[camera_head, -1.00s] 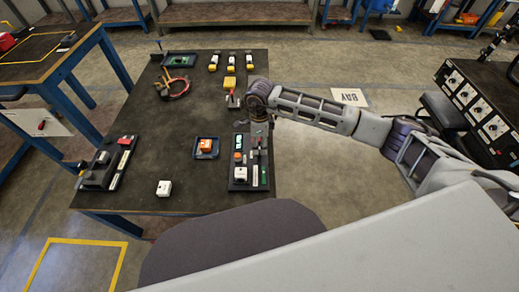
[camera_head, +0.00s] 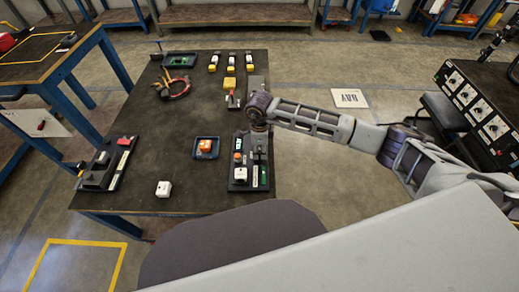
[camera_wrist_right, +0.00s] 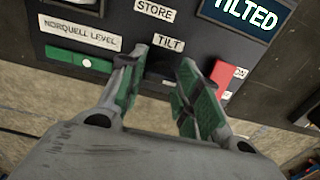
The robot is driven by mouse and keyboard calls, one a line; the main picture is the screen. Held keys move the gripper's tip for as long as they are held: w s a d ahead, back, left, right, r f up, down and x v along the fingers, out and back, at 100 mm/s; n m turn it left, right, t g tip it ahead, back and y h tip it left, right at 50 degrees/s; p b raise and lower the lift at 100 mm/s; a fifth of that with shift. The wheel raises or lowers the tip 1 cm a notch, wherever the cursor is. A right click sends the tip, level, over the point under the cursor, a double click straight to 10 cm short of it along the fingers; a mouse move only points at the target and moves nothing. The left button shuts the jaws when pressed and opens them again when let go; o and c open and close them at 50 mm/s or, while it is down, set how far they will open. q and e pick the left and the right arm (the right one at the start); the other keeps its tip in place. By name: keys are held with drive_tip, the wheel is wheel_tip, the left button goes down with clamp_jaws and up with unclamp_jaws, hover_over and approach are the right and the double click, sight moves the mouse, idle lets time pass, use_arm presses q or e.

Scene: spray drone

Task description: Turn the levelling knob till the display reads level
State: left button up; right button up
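The levelling panel (camera_head: 240,184) is a dark unit at the right edge of the workbench. In the right wrist view its display (camera_wrist_right: 245,16) reads "TILTED". Labels "STORE", "TILT" and "NORQUELL LEVEL" show on the panel face (camera_wrist_right: 105,22). My right gripper (camera_wrist_right: 162,60) is open, its green-padded fingers on either side of the "TILT" label, with nothing visibly held between them. In the head view the right gripper (camera_head: 258,138) hangs over the panel's far part. I cannot make out the levelling knob. My left gripper is out of view.
A red lever or switch (camera_wrist_right: 221,77) is close to the right finger. A green strip (camera_wrist_right: 78,61) lies on the left. The bench middle is mostly clear.

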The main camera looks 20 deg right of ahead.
drive_tip(key=c, duration=0.4)
drive_tip(key=shift+m, duration=2.7)
drive_tip(key=o, duration=1)
wheel_tip(320, 180, up, 12)
